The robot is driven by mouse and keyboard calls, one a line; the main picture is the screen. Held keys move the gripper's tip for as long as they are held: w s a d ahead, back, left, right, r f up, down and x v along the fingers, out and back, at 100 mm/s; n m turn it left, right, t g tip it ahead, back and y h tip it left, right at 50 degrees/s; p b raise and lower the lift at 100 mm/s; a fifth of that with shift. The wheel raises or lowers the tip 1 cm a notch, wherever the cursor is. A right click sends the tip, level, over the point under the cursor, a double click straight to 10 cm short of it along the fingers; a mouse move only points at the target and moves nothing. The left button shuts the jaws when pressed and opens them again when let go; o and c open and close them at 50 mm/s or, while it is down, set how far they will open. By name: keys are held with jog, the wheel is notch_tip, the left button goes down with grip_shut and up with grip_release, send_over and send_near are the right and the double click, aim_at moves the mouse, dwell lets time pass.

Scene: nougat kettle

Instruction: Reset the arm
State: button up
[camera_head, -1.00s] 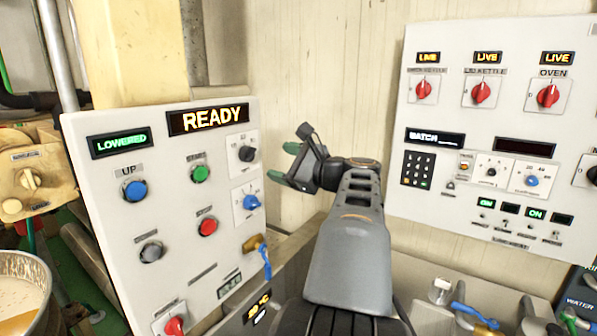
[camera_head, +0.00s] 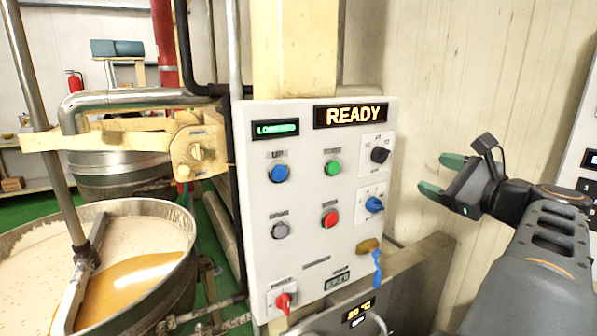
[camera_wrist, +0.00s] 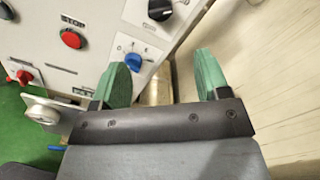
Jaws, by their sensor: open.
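My gripper (camera_head: 441,175) has green fingertips and is open and empty. In the head view it is at the right, in front of the beige wall, apart from the control panel (camera_head: 292,190). In the wrist view my gripper (camera_wrist: 168,78) shows two green fingers spread apart with nothing between them. Beyond them the panel's blue selector knob (camera_wrist: 133,61), black knob (camera_wrist: 160,9) and red button (camera_wrist: 72,38) show. My arm reaches in from the lower right of the head view.
A kettle (camera_head: 185,225) with pale and orange-brown contents stands at the left, a metal shaft in it. The panel carries a READY display (camera_head: 350,115), several buttons, and a blue-tagged brown key or handle (camera_head: 367,246). Another panel (camera_head: 590,150) edges in at the right.

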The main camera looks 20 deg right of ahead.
jog(key=a+f+n+g+h, duration=0.1)
jog(key=a+f+n+g, duration=0.3)
jog(key=f, duration=0.6)
jog(key=a+f+n+g+h, duration=0.15)
jog(key=f+n+g, duration=0.35)
jog(key=f, duration=0.6)
jog(key=s+a+f+n+g, duration=0.2)
jog(key=a+f+n, duration=0.3)
jog(key=a+n, duration=0.3)
jog(key=s+a+f+n+g, duration=0.2)
jog(key=a+f+n+g, duration=0.1)
jog(key=a+n, duration=0.6)
jog(key=a+f, duration=0.1)
jog(key=a, duration=0.3)
jog(key=shift+s+f+h, duration=0.2)
jog(key=shift+f+h, duration=0.15)
